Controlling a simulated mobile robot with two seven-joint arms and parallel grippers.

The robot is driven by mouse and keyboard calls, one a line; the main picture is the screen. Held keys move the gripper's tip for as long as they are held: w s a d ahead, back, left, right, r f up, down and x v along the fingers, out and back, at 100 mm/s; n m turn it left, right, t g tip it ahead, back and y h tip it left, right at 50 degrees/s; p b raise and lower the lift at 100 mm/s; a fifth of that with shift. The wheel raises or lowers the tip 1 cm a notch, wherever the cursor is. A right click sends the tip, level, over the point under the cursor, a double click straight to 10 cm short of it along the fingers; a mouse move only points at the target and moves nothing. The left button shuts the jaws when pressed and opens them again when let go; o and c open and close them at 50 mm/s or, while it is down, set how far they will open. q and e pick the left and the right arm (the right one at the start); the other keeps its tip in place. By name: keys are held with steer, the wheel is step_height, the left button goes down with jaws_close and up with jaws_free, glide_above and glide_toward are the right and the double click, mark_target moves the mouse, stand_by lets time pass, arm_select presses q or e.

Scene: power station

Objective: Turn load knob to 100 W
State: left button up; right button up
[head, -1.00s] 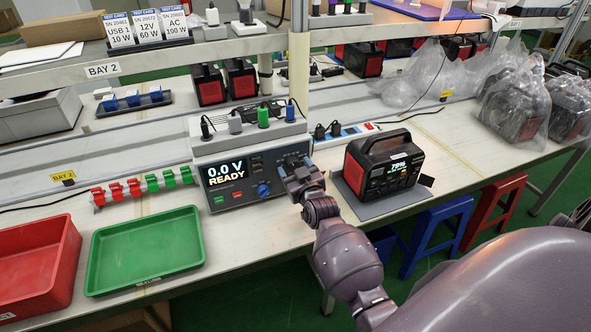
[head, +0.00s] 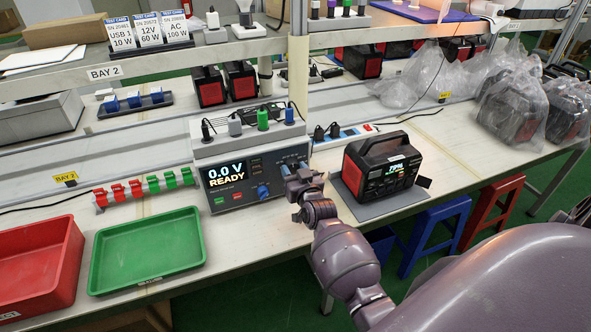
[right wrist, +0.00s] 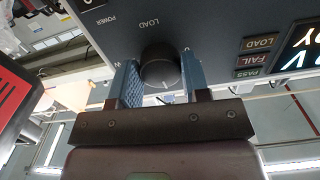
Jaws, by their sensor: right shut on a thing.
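The tester (head: 235,208) stands on the bench and its screen reads 0.0 V READY. The dark round load knob (right wrist: 160,68) is under the word LOAD in the right wrist view, where the panel appears upside down. A short pale mark shows on its face; the scale figures around it are mostly hidden or unreadable. My right gripper (right wrist: 160,80) is shut on the load knob, one blue finger on each side. In the head view the right gripper (head: 290,170) hides the knob at the panel's right side. My left gripper is out of view.
A blue knob (head: 263,191) sits left of the gripper on the same panel. A black and red power station (head: 382,172) stands close to the right on a grey pad. Green (head: 148,282) and red (head: 40,305) trays lie left. Cards above read 10 W, 60 W and 100 W.

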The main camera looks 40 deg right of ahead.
steer(key=m+p, duration=0.1)
steer(key=m, duration=0.2)
steer(key=shift+r, duration=0.15)
steer(key=m, duration=0.2)
steer(key=shift+m+p, duration=0.3)
steer(key=shift+p, duration=0.1)
steer(key=m, duration=0.4)
steer(key=shift+p, duration=0.3)
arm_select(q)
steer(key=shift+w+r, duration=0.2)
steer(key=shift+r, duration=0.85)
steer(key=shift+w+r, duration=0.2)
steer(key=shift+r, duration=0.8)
arm_select(e)
steer(key=shift+m, duration=1.7)
steer(key=o, duration=0.9)
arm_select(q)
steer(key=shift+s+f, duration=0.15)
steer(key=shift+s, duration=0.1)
arm_select(e)
steer(key=shift+s+a, duration=0.1)
